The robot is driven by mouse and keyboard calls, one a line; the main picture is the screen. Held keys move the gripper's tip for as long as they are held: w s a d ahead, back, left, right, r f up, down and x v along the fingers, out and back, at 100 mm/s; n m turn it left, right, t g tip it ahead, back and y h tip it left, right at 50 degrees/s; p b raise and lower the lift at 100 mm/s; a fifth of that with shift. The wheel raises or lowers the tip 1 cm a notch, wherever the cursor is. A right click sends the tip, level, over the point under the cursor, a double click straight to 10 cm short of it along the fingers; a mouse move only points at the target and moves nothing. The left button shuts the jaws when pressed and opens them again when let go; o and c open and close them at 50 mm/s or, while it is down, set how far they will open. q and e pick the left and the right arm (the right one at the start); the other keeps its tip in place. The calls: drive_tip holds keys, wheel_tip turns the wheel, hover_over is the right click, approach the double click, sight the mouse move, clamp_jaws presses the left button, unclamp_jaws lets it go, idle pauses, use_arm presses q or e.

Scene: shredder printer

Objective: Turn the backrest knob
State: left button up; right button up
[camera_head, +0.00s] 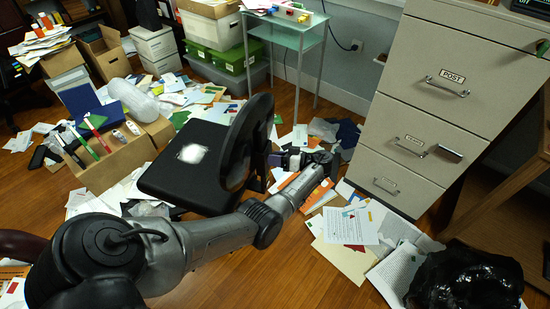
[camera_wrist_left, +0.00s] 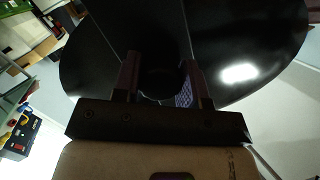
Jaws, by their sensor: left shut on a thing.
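A black office chair is in the middle of the head view, with its flat seat (camera_head: 175,178) at the left and its round backrest (camera_head: 248,135) standing upright, seen nearly edge-on. My left arm reaches in from the lower left, and my left gripper (camera_head: 284,160) is at the rear side of the backrest. In the left wrist view the dark backrest (camera_wrist_left: 90,55) fills the upper part. My left gripper (camera_wrist_left: 162,80) has its two fingers on either side of the round black backrest knob (camera_wrist_left: 160,84) and is shut on it. The head view hides the knob. My right gripper is not in view.
A beige filing cabinet (camera_head: 430,105) stands to the right. Papers (camera_head: 350,226) litter the floor around the chair. A cardboard box (camera_head: 110,165) is left of the seat, and a small green table (camera_head: 285,35) stands behind. A black bag (camera_head: 465,280) lies at the lower right.

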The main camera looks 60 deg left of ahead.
use_arm(q)
clamp_jaws()
drive_tip(key=shift+f+n+t+b, duration=0.3)
drive_tip(key=shift+n+b, duration=0.4)
drive_tip(key=shift+b, duration=0.2)
drive_tip(key=n+b, duration=0.2)
drive_tip(key=shift+n+t+b, duration=0.3)
drive_tip(key=shift+n+b, duration=0.1)
drive_tip(key=n+y+b, duration=0.1)
drive_tip(key=n+b, duration=0.1)
drive_tip(key=shift+b, duration=0.35)
drive_tip(key=shift+r+n, duration=0.2)
drive_tip(key=shift+n, duration=0.1)
drive_tip(key=shift+b, duration=0.3)
